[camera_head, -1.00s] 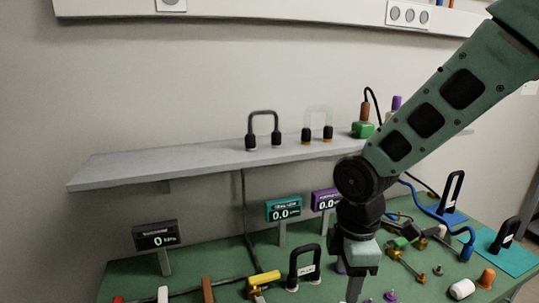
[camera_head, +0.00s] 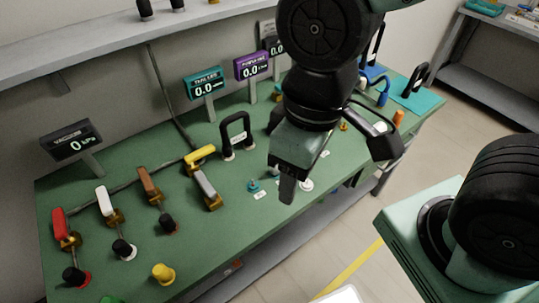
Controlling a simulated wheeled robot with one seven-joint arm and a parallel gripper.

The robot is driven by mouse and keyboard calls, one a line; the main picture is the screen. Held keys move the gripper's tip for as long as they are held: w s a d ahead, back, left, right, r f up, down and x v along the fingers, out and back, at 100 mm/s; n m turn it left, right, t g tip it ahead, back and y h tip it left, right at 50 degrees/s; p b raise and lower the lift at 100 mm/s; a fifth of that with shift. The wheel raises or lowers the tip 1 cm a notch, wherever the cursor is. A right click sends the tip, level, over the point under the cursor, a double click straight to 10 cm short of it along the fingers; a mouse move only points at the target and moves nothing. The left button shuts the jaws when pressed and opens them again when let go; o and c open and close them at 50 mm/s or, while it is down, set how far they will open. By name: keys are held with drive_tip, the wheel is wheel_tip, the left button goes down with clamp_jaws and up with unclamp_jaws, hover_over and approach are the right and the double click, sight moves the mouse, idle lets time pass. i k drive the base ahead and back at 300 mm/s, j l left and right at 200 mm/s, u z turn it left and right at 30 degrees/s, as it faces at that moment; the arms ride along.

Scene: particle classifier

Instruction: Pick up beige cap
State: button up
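My gripper (camera_head: 287,192) hangs over the right part of the green bench and points down. One finger shows clearly, and the gap between the fingers cannot be made out. No cap is clearly beige here. A small pale piece (camera_head: 380,127) lies at the far right of the bench, partly behind my arm. A small whitish round piece (camera_head: 306,185) sits on the bench just right of the fingertip. I cannot tell whether either is the beige cap. My gripper and arm hide part of the bench.
On the green bench (camera_head: 130,190) stand red (camera_head: 60,222), white (camera_head: 102,197), brown (camera_head: 148,184) and yellow (camera_head: 200,157) valve handles. A yellow knob (camera_head: 163,273) is near the front edge. A black loop handle (camera_head: 236,133) and display signs (camera_head: 203,82) stand behind.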

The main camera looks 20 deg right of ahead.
sight(362, 86)
drive_tip(key=i+l+u, duration=0.1)
drive_tip(key=l, duration=0.4)
drive_tip(key=i+l, duration=0.15)
drive_tip(key=l, duration=0.35)
drive_tip(key=i+l+u, duration=0.15)
drive_tip(key=l, duration=0.3)
drive_tip(key=i+l+u, duration=0.1)
drive_tip(key=l, duration=0.4)
drive_tip(key=i+l+u, duration=0.1)
drive_tip(key=l, duration=0.45)
